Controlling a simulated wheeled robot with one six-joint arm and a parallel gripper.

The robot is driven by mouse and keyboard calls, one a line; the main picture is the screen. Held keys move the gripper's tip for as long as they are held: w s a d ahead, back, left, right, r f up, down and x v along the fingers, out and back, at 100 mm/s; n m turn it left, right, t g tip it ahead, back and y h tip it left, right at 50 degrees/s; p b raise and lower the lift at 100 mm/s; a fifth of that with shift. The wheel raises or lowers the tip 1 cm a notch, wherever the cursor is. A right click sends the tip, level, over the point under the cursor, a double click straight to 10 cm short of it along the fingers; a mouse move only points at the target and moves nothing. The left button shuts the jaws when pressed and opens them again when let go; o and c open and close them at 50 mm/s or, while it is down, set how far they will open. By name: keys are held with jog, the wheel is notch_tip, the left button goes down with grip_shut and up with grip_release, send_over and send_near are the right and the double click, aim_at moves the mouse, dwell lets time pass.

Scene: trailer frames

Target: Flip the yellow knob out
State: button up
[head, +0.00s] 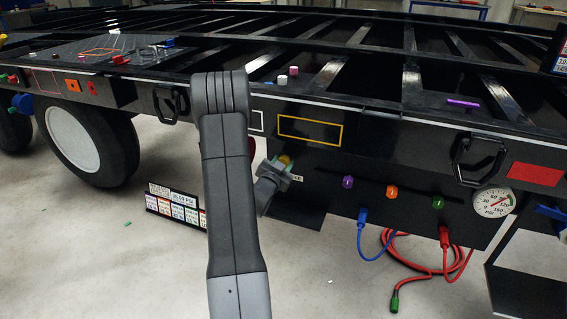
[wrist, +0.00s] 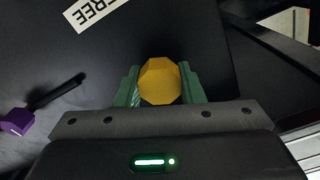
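The yellow knob (wrist: 160,82) is faceted and sits against the dark panel in the wrist view, between the two green fingers of my gripper (wrist: 160,90). The fingers lie close against both sides of the knob, with no clear gap, so my gripper appears shut on it. In the head view the yellow knob (head: 285,160) shows only in part above my gripper (head: 279,167), at the left end of the lower panel. My arm covers the panel just left of it.
A purple knob (head: 347,182), an orange knob (head: 391,191) and a green knob (head: 438,202) stand to the right. A purple knob with a dark stem (wrist: 18,122) shows at the wrist view's left. Blue and red hoses (head: 400,240) hang below. A gauge (head: 493,202) is farther right.

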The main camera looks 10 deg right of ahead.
grip_shut()
jog(key=shift+b+v, duration=0.85)
jog(key=shift+v, duration=0.3)
jog(key=o, duration=0.6)
grip_release()
jog(key=shift+o, duration=0.2)
jog(key=shift+s+a, duration=0.15)
jog(key=p+v, duration=0.1)
jog(key=v, duration=1.2)
jog(key=shift+s+a+p, duration=0.2)
jog(key=shift+s+p, duration=0.05)
jog(key=shift+p, duration=0.1)
